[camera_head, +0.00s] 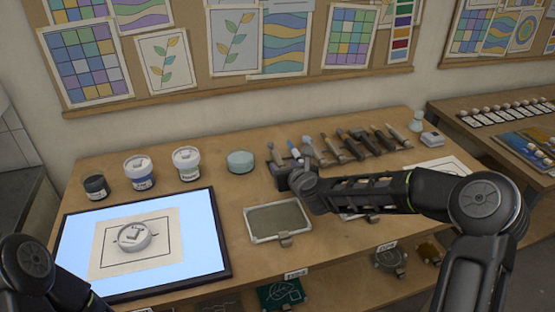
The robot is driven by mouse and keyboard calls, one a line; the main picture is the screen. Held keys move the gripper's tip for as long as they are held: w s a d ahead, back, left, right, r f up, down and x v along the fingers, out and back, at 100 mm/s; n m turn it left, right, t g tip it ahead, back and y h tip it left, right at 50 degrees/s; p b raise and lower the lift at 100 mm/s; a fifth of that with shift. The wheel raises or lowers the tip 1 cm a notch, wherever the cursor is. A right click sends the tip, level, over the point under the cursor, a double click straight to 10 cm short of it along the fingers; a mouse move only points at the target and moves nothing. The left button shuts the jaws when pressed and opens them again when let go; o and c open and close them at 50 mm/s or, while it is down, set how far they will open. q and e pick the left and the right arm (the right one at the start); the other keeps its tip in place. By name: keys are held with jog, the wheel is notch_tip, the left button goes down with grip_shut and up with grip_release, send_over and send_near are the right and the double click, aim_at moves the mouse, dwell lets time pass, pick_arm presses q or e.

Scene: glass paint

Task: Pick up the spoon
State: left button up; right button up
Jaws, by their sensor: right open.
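My right gripper (287,168) is open at the back middle of the wooden table, low over its top. It is at the left end of a row of slim tools. A pale-tipped tool (272,150) and a blue-and-white tool (295,150) stick out just behind and between its fingers. Which of these slim pieces is the spoon I cannot tell, as the gripper covers their near ends. I see no clear grip on anything. My left arm shows at the lower left; its gripper is out of view.
Several jars (140,172) and a round teal tin (240,161) stand left of my right gripper. A lit panel (215,225) bears a sheet and a round white piece (132,238). A grey tray (277,222) lies in front of the gripper. Dark-handled tools (355,145) lie to its right.

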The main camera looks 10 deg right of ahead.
aim_at(280, 161)
jog(key=shift+w+f+p, duration=0.1)
jog(key=shift+w+p, duration=0.3)
jog(key=shift+w, duration=0.1)
jog(key=p+x, duration=0.1)
jog(key=x, duration=0.2)
jog(key=shift+w, duration=0.25)
jog(key=shift+w+f, duration=0.2)
jog(key=shift+w, duration=0.1)
jog(key=shift+c, duration=0.5)
grip_shut()
